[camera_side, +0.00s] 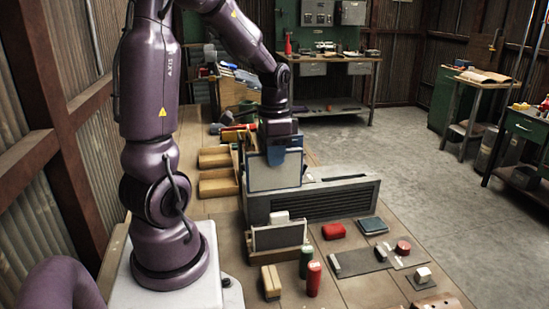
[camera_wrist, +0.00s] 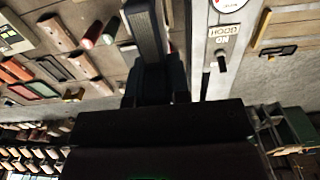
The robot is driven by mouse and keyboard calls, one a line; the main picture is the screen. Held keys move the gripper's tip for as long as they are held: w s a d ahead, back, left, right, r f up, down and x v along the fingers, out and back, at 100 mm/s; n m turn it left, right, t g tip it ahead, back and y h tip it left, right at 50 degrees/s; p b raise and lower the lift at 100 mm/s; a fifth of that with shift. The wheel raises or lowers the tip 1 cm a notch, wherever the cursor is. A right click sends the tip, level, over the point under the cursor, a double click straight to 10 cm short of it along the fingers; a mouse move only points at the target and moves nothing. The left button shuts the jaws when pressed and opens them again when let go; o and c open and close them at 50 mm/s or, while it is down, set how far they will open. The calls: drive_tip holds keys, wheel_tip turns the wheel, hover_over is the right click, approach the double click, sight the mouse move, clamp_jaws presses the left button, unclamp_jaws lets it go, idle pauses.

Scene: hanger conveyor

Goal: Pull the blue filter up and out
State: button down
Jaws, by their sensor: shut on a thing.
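The blue filter (camera_side: 262,174) is an upright panel with a pale grey face and blue edging along its top and right. My gripper (camera_side: 283,145) is above it, shut on its top edge. Much of the panel shows above the grey slatted housing (camera_side: 325,204). Its lower edge meets the housing's top at the left end; I cannot tell whether it is still inside the slot. In the wrist view my gripper (camera_wrist: 155,92) is dark, and a broad dark shape below it hides the grip.
A grey panel (camera_side: 278,238) stands in a tan holder before the housing. A green cylinder (camera_side: 306,262), a red cylinder (camera_side: 314,278) and a red block (camera_side: 333,231) stand nearby. Tan boxes (camera_side: 217,187) are at the left. The wrist view shows a switch labelled "HOOD ON" (camera_wrist: 222,62).

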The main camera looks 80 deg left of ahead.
drive_tip(key=shift+r, duration=1.2)
